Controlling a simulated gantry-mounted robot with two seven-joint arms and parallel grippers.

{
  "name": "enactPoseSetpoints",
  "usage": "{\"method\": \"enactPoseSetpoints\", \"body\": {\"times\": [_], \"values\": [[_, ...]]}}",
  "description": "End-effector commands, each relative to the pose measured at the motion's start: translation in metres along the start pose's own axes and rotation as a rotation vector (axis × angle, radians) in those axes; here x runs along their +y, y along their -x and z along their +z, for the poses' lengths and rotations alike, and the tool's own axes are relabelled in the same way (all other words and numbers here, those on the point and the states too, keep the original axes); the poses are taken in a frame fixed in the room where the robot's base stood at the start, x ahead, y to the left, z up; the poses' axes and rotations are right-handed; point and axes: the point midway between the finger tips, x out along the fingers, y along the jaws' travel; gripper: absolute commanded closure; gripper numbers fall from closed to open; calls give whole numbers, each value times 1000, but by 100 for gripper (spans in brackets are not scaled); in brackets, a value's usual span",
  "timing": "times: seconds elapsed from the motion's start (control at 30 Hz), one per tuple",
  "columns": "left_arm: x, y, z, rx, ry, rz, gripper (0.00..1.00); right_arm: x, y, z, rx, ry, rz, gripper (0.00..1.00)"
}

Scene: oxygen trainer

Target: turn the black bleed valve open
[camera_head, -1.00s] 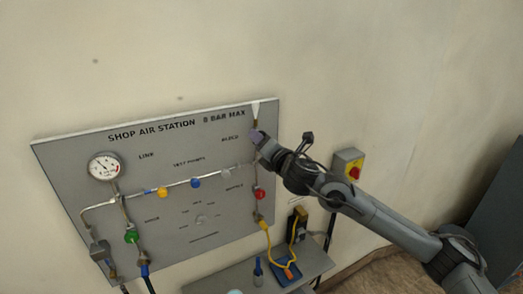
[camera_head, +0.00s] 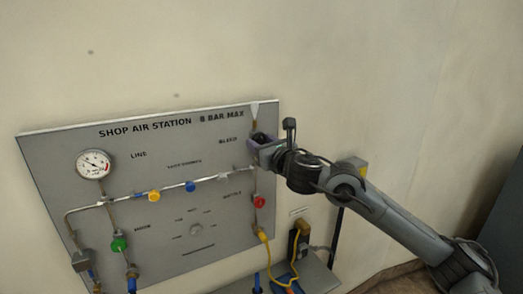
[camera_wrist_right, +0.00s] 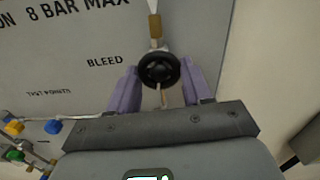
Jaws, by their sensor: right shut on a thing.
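The black bleed valve (camera_head: 259,137) is a round knob at the upper right of the grey panel, by the BLEED label. In the right wrist view the knob (camera_wrist_right: 158,69) sits between the two purple fingers, below a brass fitting. My right gripper (camera_head: 258,144) reaches in from the right and is shut on the knob, one finger on each side; it also shows in the right wrist view (camera_wrist_right: 160,77). Part of the knob is hidden by the fingers in the head view. My left gripper is in neither view.
The panel (camera_head: 60,155) carries a gauge (camera_head: 94,164), a green valve (camera_head: 119,244), a red valve (camera_head: 259,202) and a pipe with coloured knobs. A yellow hose (camera_head: 268,262) hangs below the red valve, above a grey shelf. Bare wall lies above the panel.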

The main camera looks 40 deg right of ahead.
Motion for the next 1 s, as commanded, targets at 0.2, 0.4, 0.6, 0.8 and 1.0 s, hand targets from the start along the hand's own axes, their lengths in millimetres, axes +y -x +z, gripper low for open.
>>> {"method": "enactPoseSetpoints", "body": {"times": [0.2, 0.4, 0.6, 0.8, 1.0], "values": [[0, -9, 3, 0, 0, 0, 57, -1, 0, -1, 0, 119, -1, 81], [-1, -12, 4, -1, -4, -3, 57, -1, 0, -1, 1, 177, -1, 81], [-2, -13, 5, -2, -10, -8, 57, -1, 0, -1, 2, 197, -1, 81], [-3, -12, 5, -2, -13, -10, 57, -1, 0, -1, 2, 198, 0, 81], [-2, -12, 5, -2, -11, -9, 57, -1, 0, -1, 2, 197, 0, 38]]}}
